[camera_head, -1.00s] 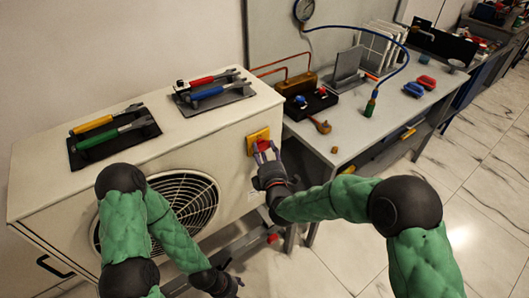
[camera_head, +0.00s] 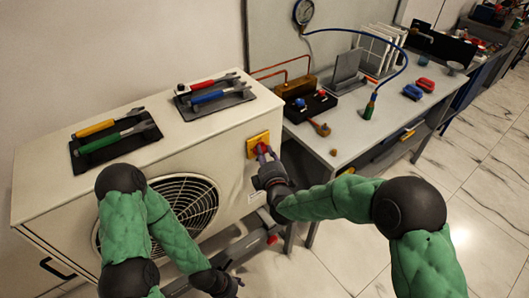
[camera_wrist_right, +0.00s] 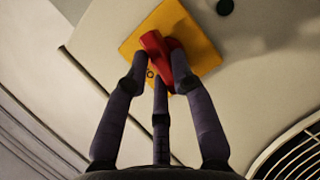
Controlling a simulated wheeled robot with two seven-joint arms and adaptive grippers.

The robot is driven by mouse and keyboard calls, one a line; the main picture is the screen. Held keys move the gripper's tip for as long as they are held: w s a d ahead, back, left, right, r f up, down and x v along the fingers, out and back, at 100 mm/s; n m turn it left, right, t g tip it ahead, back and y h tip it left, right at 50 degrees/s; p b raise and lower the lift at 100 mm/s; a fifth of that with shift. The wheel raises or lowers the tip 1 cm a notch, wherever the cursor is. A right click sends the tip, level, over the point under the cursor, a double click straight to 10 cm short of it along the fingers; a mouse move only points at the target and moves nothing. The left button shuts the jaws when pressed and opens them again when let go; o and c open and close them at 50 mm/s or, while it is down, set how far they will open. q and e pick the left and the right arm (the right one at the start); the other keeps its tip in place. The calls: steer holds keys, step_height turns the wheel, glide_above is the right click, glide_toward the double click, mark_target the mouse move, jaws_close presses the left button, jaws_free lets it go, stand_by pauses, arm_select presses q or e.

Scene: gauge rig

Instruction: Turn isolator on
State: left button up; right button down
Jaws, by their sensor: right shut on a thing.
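The isolator is a yellow square plate (camera_head: 252,140) with a red knob (camera_head: 262,149) on the side of the white unit. The right wrist view shows the red knob (camera_wrist_right: 154,44) on the yellow plate (camera_wrist_right: 201,40). My right gripper (camera_head: 265,160) is at the knob, and its dark fingers (camera_wrist_right: 160,80) are shut on it from both sides. The fingers partly cover the knob. My left gripper (camera_head: 232,284) hangs low in front of the unit, away from the isolator; its fingers are too small and dark to read.
The white unit (camera_head: 222,150) has a round fan grille and carries tools on dark mats (camera_head: 215,100). A grey bench (camera_head: 345,150) to the right holds a black box, copper pipes and a blue hose (camera_head: 397,72) running to a gauge (camera_head: 303,12).

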steer(key=shift+w+d+r+m+g+p, duration=0.1)
steer(key=shift+r+m+g+p, duration=0.15)
steer(key=shift+m+g+p, duration=0.65)
steer(key=m, duration=0.2)
steer(key=shift+d+m, duration=0.1)
steer(key=shift+m, duration=0.2)
steer(key=shift+w+d+m+g+y, duration=0.1)
steer(key=shift+m+g+y, duration=0.3)
steer(key=shift+m+g, duration=0.15)
steer(key=shift+w+d+f+m+g+y+b, duration=0.1)
steer(key=shift+m+g+y+b, duration=0.5)
steer(key=shift+m+b, duration=0.5)
steer(key=shift+d+m+g, duration=0.1)
steer(key=shift+m+g, duration=0.25)
steer(key=shift+m, duration=0.3)
steer(key=shift+m+y+p, duration=0.4)
steer(key=shift+p, duration=0.25)
steer(key=shift+w+d+m+g+y+p, duration=0.15)
steer(key=shift+m+g+y+p, duration=0.3)
steer(key=shift+m+p, duration=0.6)
